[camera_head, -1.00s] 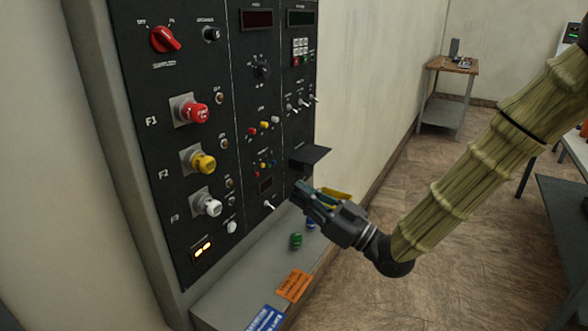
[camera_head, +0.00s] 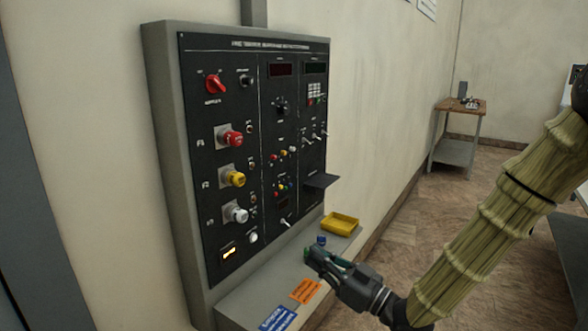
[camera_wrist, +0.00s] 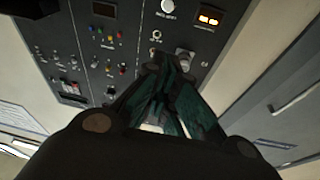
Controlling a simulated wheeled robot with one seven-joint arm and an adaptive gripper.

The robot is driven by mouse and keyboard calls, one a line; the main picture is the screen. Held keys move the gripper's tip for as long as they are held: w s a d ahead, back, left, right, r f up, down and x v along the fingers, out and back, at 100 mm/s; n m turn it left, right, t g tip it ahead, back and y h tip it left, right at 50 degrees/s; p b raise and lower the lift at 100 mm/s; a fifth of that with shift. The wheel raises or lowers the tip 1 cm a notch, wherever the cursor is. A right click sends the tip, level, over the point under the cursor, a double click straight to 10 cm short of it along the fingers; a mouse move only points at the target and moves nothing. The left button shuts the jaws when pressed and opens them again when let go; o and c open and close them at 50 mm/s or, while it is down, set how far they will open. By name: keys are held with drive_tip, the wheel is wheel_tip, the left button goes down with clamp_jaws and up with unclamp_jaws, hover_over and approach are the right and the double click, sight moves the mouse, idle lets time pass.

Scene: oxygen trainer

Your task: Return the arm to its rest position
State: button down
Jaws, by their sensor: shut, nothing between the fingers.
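My gripper (camera_head: 314,256) is at the end of my arm, in front of the black control panel (camera_head: 262,125) and above its grey shelf (camera_head: 240,302). Its fingers are closed together with nothing between them. The wrist view shows the dark teal fingers (camera_wrist: 162,100) meeting near the panel's lower part. A bit of green shows at the fingertips in the head view; I cannot tell whether it is a small object behind them. My arm in its ribbed tan sleeve extends to the upper right.
On the shelf are a yellow tray (camera_head: 341,222), a small blue object (camera_head: 321,240), an orange label (camera_head: 305,291) and a blue label (camera_head: 278,319). A small black ledge (camera_head: 320,181) juts from the panel. A side table (camera_head: 457,135) stands far back, with open floor before it.

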drive_tip(key=s+d+f+m+g+h+p, duration=0.1)
drive_tip(key=s+d+f+m+g+h, duration=0.2)
drive_tip(key=f, duration=0.7)
drive_tip(key=s+d+f+m+h+p, duration=0.15)
drive_tip(key=s+f+h, duration=0.25)
drive_tip(key=f, duration=0.5)
drive_tip(key=s+d+f+m+g+h+p, duration=0.2)
drive_tip(key=s+f+h, duration=0.15)
drive_tip(key=f, duration=0.65)
drive_tip(key=s+d+f+m+g+h+p, duration=0.1)
drive_tip(key=s+d+f+g+h, duration=0.1)
drive_tip(key=s, duration=0.6)
drive_tip(key=s+d+f+m+g+h, duration=0.1)
drive_tip(key=s+d+f+g, duration=0.2)
drive_tip(key=s, duration=0.6)
drive_tip(key=s+d+f+m+g+h+p, duration=0.1)
drive_tip(key=s+d+f+g+h, duration=0.1)
drive_tip(key=s+d+f, duration=0.3)
drive_tip(key=s+f, duration=0.2)
drive_tip(key=s, duration=0.2)
drive_tip(key=shift+d+g+h+p, duration=0.3)
drive_tip(key=shift+d+h, duration=0.05)
drive_tip(key=shift+m, duration=0.25)
